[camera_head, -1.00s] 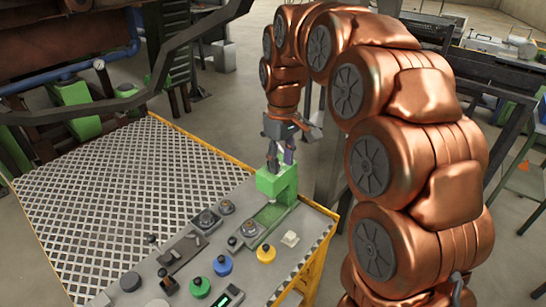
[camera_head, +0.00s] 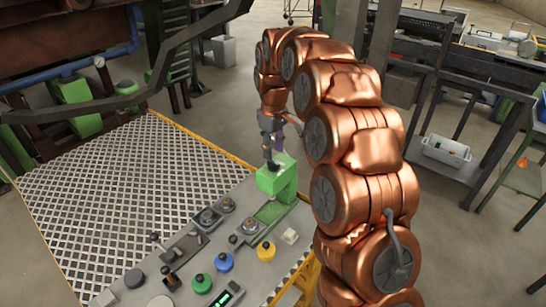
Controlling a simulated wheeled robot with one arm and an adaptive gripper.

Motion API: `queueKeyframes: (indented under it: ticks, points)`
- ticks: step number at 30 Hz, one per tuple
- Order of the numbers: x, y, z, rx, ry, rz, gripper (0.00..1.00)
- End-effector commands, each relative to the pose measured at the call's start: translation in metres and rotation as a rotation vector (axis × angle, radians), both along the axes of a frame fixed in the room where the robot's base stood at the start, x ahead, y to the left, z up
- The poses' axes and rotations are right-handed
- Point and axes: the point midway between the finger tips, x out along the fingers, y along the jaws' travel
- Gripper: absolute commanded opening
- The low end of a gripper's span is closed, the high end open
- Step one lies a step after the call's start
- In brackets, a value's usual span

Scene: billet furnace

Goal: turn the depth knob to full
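The control panel (camera_head: 190,275) is a grey desk at the lower middle, carrying several knobs and buttons. Round dark knobs (camera_head: 207,217) and (camera_head: 250,226) sit in its middle; I cannot read labels, so I cannot tell which one is the depth knob. A green block-shaped lever housing (camera_head: 277,178) stands at the panel's far right corner. My gripper (camera_head: 272,160) points down just above or behind the top of this green block. Its fingers are small and partly dark, so I cannot tell whether they are open or touching the block.
A green button (camera_head: 202,284), a blue one (camera_head: 224,262) and a yellow one (camera_head: 266,251) sit along the panel's near side. A patterned metal floor plate (camera_head: 120,190) lies to the left. A dark shelf (camera_head: 465,150) stands at the right.

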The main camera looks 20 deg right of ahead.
Motion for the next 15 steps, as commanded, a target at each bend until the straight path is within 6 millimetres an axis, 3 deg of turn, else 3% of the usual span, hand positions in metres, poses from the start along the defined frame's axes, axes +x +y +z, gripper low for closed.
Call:
queueKeyframes:
  ticks: [9,15]
  points:
    - [-0.001,0.0,-0.033,-0.001,0.006,0.0,0.4]
    - [-0.001,0.0,-0.041,0.0,0.002,0.0,0.4]
